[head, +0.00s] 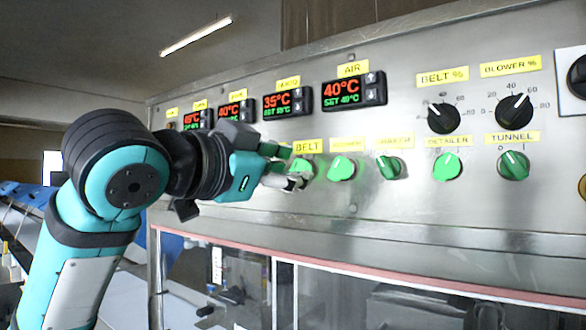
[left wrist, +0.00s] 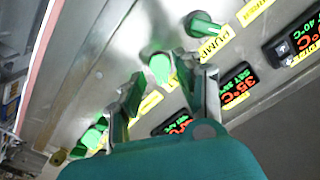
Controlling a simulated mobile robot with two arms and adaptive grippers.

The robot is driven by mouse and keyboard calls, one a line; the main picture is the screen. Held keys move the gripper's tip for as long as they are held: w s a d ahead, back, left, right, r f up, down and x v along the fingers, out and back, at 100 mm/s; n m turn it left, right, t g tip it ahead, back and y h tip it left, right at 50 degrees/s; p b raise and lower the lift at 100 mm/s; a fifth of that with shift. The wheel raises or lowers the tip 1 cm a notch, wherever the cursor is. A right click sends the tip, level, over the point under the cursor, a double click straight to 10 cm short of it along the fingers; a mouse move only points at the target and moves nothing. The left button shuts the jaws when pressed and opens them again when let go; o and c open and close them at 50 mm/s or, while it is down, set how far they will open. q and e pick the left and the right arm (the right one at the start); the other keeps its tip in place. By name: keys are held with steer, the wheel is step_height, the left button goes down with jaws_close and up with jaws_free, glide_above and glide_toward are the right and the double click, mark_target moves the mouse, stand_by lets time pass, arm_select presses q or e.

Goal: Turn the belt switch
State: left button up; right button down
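The belt switch (head: 307,168) is a green knob under the yellow BELT label (head: 307,146) on the steel panel. In the head view my left gripper (head: 290,176) reaches it from the left, and its fingers hide part of it. In the left wrist view the green knob (left wrist: 160,68) shows just beyond and between the fingertips of my left gripper (left wrist: 165,80). The fingers stand apart with a gap seen on each side of the knob, so the gripper is open. My right gripper is in neither view.
More green knobs stand in the same row, the nearest one (head: 341,167) just right of the belt switch. Temperature displays, such as the AIR one (head: 353,92), sit above. Black dials (head: 443,118) are further right. A red-edged ledge (head: 370,272) runs below the panel.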

arm_select(q)
steer(key=v, duration=1)
steer(key=shift+s+a, duration=0.15)
